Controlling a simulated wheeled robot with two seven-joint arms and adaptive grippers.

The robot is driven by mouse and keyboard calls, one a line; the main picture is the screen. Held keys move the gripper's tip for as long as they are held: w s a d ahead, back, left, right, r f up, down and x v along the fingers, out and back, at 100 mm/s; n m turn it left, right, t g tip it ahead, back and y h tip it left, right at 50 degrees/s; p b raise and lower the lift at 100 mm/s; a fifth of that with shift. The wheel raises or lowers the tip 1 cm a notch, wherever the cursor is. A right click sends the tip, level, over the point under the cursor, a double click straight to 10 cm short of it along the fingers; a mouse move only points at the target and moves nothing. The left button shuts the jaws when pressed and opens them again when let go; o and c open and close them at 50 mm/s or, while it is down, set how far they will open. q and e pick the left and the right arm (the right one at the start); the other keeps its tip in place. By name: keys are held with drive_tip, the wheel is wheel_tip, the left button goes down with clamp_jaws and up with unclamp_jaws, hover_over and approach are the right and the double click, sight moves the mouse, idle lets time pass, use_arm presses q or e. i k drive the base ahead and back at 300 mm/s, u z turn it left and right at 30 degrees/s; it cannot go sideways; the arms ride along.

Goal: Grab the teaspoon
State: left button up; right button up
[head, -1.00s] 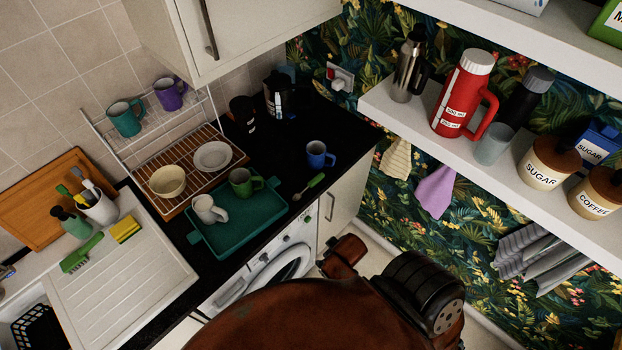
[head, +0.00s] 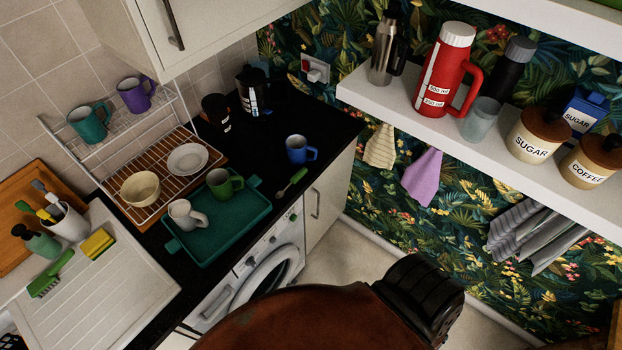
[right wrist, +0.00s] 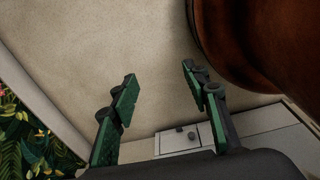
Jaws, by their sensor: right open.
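In the head view neither gripper's fingers show; only a brown and black part of my own body fills the bottom. My left gripper is in neither view.
A teal tray (head: 215,240) holds a white mug (head: 187,214) and a green mug (head: 222,184). A blue mug (head: 299,149) stands behind the teaspoon. A washing machine (head: 262,272) is below the worktop. A shelf (head: 385,103) with a red flask (head: 446,70) juts out at right.

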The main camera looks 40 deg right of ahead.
sight(298, 175)
drive_tip(key=z, duration=0.25)
drive_tip(key=k, duration=0.25)
drive_tip(key=z, duration=0.95)
drive_tip(key=i, duration=0.5)
drive_tip(key=u, duration=0.05)
